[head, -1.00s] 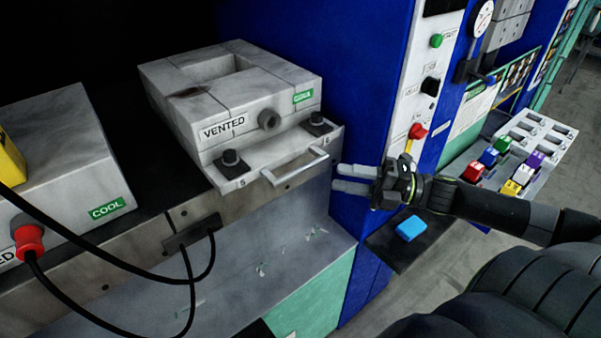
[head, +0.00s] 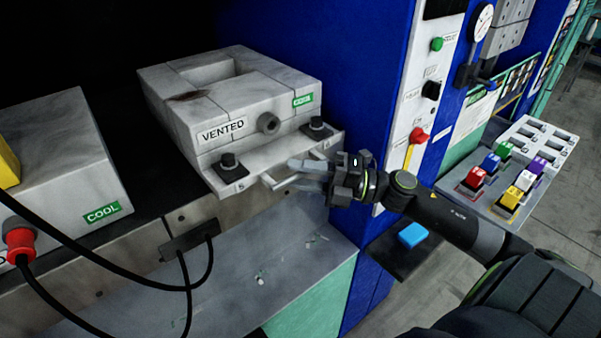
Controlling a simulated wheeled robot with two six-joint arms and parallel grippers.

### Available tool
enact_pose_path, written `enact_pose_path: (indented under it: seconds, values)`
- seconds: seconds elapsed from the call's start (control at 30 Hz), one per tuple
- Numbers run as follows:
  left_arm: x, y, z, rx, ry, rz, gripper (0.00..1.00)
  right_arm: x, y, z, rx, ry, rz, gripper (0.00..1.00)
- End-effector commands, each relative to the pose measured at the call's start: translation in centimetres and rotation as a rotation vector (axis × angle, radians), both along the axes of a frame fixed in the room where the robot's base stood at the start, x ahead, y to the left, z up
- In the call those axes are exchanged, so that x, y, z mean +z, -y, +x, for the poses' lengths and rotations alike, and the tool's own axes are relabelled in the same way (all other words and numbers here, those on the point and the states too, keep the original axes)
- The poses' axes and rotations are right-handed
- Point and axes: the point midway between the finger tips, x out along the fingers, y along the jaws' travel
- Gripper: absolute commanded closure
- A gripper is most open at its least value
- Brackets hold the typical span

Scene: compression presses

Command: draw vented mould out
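The vented mould (head: 222,131) is a grey steel block labelled VENTED, with a green COOL tag. It sits on the dark press bed in the head view, its front plate overhanging the edge. A light metal bar handle (head: 275,184) is fixed to the front plate between two black knobs. My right gripper (head: 300,173) is at the handle, coming from the right. Its two fingers show apart, one above and one below the bar, and hide much of it. Whether they touch the bar is unclear. My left gripper is not in view.
A second block (head: 60,160) with a COOL tag stands at left, with a red plug (head: 20,242) and black cables (head: 110,262). The blue press frame (head: 365,90) and control panel rise at right. A tray (head: 550,135) of coloured blocks and a blue block (head: 411,234) lie right.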

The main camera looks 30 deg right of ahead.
Motion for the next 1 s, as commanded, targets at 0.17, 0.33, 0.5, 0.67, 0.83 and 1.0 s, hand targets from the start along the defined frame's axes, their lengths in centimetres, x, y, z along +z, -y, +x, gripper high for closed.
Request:
enact_pose_path:
  seconds: [0.17,0.33,0.5,0.67,0.83,1.0]
  values:
    - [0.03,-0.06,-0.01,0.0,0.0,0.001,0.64,0.05,-0.15,0.14,-0.001,0.0,0.002,0.66]
    - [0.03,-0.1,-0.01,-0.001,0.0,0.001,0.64,0.04,-0.15,0.13,-0.001,-0.001,0.001,0.66]
    - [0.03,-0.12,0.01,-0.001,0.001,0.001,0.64,0.03,-0.14,0.13,-0.001,-0.001,0.001,0.85]
    - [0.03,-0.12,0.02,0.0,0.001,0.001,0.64,0.02,-0.13,0.12,-0.001,-0.001,0.001,1.0]
    - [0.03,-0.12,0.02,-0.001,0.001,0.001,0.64,0.01,-0.12,0.12,-0.001,-0.001,0.001,1.0]
    - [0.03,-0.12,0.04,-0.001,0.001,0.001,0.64,-0.01,-0.12,0.11,-0.001,-0.001,0.001,1.0]
